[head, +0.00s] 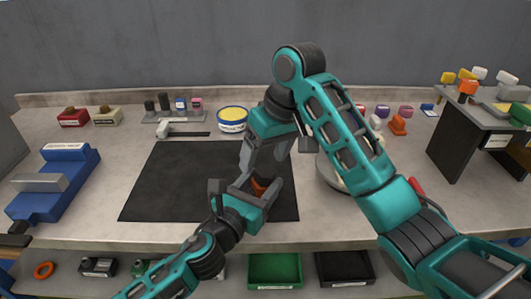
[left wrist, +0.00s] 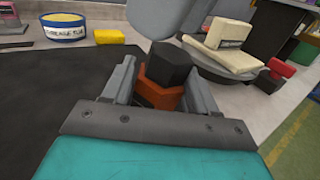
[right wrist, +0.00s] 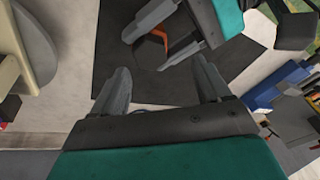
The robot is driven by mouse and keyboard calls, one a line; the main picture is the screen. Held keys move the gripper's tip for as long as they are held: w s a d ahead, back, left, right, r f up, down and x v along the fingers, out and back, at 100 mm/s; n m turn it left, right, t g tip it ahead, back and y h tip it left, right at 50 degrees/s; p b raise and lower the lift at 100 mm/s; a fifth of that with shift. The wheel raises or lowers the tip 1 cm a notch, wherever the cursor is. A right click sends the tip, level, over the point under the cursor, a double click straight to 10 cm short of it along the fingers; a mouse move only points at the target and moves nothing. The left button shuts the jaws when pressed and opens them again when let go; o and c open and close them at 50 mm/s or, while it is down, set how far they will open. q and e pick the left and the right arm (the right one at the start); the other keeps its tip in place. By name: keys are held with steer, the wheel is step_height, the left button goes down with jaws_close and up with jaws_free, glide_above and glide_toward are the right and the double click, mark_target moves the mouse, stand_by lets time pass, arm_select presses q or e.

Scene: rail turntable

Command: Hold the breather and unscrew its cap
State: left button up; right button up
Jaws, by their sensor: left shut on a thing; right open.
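The breather has an orange-red body (left wrist: 158,95) and a black hexagonal cap (left wrist: 170,63). In the left wrist view it stands between my left fingers (left wrist: 160,85), which are shut on its body, cap outward. In the head view its orange part (head: 260,187) shows over the dark mat, partly hidden by the grippers. My right gripper (head: 265,155) is open and empty, close above my left gripper (head: 250,185). In the right wrist view the black cap (right wrist: 150,52) lies beyond the open right fingers (right wrist: 162,82), apart from them.
A black mat (head: 160,190) covers the bench middle. A blue vise-like fixture (head: 60,180) stands at left. A grease tub (head: 233,118) is behind the grippers. A round turntable (head: 325,172) is right of the mat, partly behind my right arm. Green (head: 275,268) and black bins sit below the front edge.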

mark_target(270, 169)
steer(key=shift+f, duration=0.15)
steer(key=shift+w+d+f, duration=0.15)
steer(key=shift+d+f, duration=0.05)
steer(key=shift+f, duration=0.45)
steer(key=shift+w+d+f, duration=0.1)
steer(key=shift+d+f, duration=0.05)
steer(key=shift+f, duration=0.5)
steer(key=shift+w+d+f, duration=0.15)
steer(key=shift+d+f, duration=0.05)
steer(key=shift+f, duration=0.45)
steer(key=shift+c, duration=0.4)
steer(key=c, duration=0.6)
steer(key=shift+w+d, duration=0.1)
steer(key=shift+d, duration=0.05)
steer(key=c, duration=0.5)
steer(key=o, duration=1.3)
steer(key=shift+o, duration=0.2)
